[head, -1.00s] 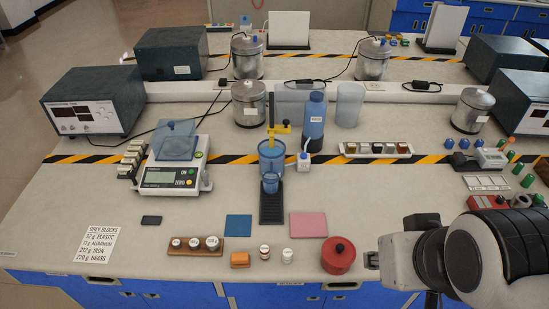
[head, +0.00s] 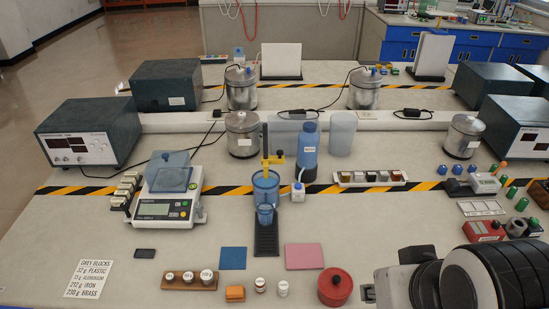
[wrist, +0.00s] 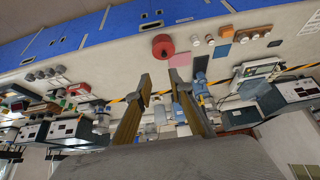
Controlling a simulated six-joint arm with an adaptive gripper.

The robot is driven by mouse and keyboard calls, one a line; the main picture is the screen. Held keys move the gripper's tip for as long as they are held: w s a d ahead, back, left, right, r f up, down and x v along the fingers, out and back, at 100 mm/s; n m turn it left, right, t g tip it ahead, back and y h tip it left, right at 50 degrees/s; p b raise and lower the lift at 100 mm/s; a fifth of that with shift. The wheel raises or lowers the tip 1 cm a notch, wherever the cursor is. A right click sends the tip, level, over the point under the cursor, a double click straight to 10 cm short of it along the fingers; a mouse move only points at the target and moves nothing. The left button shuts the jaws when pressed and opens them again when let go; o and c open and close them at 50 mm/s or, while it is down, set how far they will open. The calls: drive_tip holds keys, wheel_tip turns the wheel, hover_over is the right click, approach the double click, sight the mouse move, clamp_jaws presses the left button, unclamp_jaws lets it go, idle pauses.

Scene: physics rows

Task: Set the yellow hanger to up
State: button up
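The yellow hanger (head: 267,164) stands near the middle of the bench in the head view, a thin upright piece with a short yellow arm to its right. Its lower end goes behind or into a blue translucent vessel (head: 265,188), and I cannot tell which. A smaller blue cup (head: 265,214) is in front, on a dark base strip (head: 266,240). My gripper (head: 369,293) is at the lower right, well apart from the hanger. The wrist view shows my gripper's two fingers (wrist: 160,82) spread with nothing held between them. The hanger is too small to make out there.
A red lidded pot (head: 335,287) stands close to my gripper's left. A scale (head: 163,210) is left. Blue (head: 233,258) and pink (head: 304,256) mats lie in front.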

idle(0.4)
drive_tip(key=w+n+t, duration=0.2)
drive_tip(key=w+t, duration=0.4)
drive_tip(key=w, duration=2.8)
drive_tip(key=w+a+f+n+t+y, duration=0.1)
drive_tip(key=w+a+f, duration=0.1)
drive_tip(key=w, duration=0.3)
drive_tip(key=w+a+f+t+y, duration=0.1)
drive_tip(key=w+a+f, duration=0.2)
drive_tip(key=w, duration=0.3)
drive_tip(key=n+t+y, duration=0.2)
drive_tip(key=t+y, duration=0.1)
drive_tip(key=y, duration=0.2)
approach(281, 153)
drive_tip(key=shift+x, duration=1.6)
drive_tip(key=shift+w+m, duration=0.1)
drive_tip(key=shift+m, duration=0.2)
drive_tip(key=shift+x, duration=3.75)
